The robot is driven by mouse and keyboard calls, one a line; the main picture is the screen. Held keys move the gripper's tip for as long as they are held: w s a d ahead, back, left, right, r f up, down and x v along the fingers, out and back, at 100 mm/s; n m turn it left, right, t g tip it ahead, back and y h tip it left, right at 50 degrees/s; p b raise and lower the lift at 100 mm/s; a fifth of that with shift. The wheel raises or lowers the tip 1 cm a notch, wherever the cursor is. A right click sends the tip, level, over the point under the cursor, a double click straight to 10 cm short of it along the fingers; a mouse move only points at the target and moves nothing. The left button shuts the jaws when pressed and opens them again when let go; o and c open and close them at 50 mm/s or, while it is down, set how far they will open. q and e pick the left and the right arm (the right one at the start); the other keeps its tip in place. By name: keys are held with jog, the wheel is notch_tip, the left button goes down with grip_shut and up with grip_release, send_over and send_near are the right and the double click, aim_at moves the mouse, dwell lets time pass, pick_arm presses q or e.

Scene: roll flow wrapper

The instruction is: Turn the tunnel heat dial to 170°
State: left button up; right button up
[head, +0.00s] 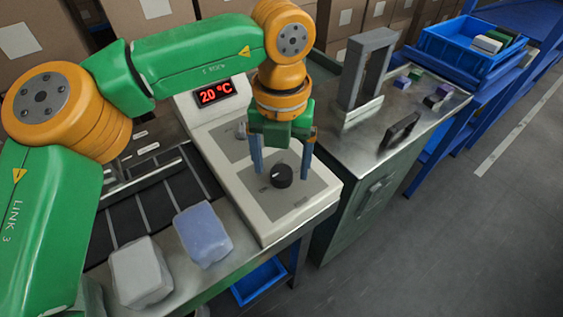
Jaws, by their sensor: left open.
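A black dial (282,176) sits on a grey plate on the sloped top of the light control box (262,222). A red display (215,94) at the back of the box reads 20 °C. A second, smaller knob (241,131) is farther back on the box, partly behind my gripper. My left gripper (281,177) is open, pointing down, with its blue-grey fingers on either side of the black dial. I cannot tell whether the fingers touch it. My right gripper is not in view.
A metal table (365,150) with a grey frame (366,70) and small blocks stands right. Blue crate (455,50) behind; grey floor (470,230) is clear.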

pick_arm(q)
jog(key=shift+w+f, duration=0.1)
jog(key=shift+f, duration=0.55)
jog(key=shift+w+f, duration=0.25)
jog(key=shift+f, duration=0.05)
jog(key=shift+s, duration=0.1)
jog(key=shift+c, duration=1.1)
jog(key=shift+r, duration=0.1)
grip_shut()
